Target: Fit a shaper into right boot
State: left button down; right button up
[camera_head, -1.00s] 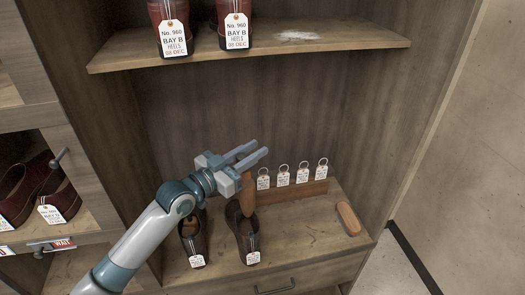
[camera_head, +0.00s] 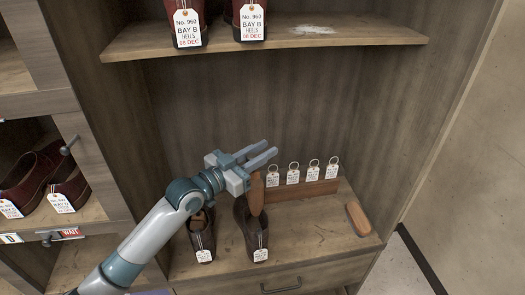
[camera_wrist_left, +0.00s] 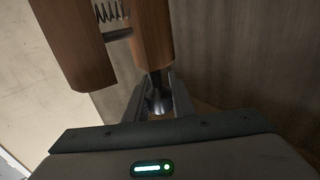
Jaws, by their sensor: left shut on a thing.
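My left gripper (camera_head: 262,158) is shut on the metal knob (camera_wrist_left: 157,104) of a brown wooden shaper (camera_head: 257,196). In the left wrist view the shaper (camera_wrist_left: 152,38) shows two wooden parts with a spring between them. The shaper hangs roughly upright at the opening of the dark right boot (camera_head: 252,232); I cannot tell how far its lower end reaches inside. The left boot (camera_head: 202,240) stands beside it, with something wooden showing in its opening. Both boots carry white tags. My right gripper is not in view.
A wooden strip (camera_head: 300,191) with several ring tags stands behind the boots. A brown oblong block (camera_head: 358,219) lies at the shelf's right. An upper shelf (camera_head: 330,42) holds tagged shoes. Cabinet walls close both sides; bare shelf lies right of the boots.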

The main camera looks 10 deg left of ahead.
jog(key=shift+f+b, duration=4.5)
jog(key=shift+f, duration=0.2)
pick_arm(q)
notch_tip(320, 180, down, 17)
jog(key=b, duration=0.3)
jog(key=shift+s+d+b, duration=0.2)
jog(key=shift+s+b, duration=0.15)
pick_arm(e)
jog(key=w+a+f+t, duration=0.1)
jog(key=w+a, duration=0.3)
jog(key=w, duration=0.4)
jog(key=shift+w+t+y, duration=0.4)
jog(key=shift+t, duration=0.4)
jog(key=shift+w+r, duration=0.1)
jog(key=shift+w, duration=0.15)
